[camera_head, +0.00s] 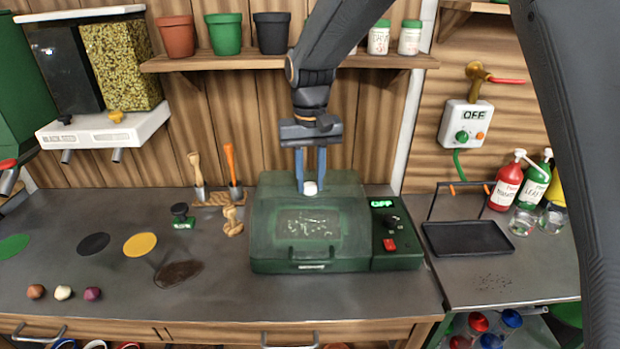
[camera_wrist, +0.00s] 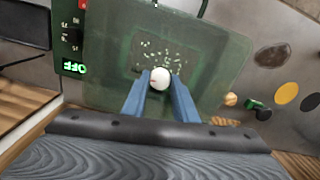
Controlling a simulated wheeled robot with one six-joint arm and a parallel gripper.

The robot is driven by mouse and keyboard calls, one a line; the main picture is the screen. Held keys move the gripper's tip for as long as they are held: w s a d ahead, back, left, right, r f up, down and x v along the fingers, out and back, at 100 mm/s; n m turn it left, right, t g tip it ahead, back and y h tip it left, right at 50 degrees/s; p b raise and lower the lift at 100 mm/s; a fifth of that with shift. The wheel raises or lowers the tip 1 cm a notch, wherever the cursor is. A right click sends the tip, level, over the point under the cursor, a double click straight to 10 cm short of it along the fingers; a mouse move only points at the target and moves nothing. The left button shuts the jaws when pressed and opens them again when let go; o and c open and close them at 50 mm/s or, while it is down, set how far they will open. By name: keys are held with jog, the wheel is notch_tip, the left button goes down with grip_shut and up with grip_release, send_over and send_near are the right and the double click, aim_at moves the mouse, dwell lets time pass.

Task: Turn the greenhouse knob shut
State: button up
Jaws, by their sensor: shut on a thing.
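The greenhouse (camera_head: 265,232) is a green box with a clear, misted lid, standing on the grey bench. Its front panel at the right carries a lit OFF display (camera_head: 382,204), a dark dial (camera_head: 393,222) and a red switch (camera_head: 389,245). A round white knob (camera_head: 310,188) sits on top of the lid; it also shows in the wrist view (camera_wrist: 160,79). My gripper (camera_head: 310,180) reaches down from above, its two blue fingers shut on the white knob, one on each side. In the wrist view, OFF appears upside down.
A black tray (camera_head: 467,237) and red and green pump bottles (camera_head: 506,184) stand at the right. A shelf (camera_head: 215,63) with pots hangs above.

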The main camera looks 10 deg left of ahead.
jog(key=n, duration=1.2)
jog(key=shift+n, duration=2.1)
jog(key=o, duration=1.1)
jog(key=shift+c, duration=0.2)
jog(key=shift+r, duration=0.15)
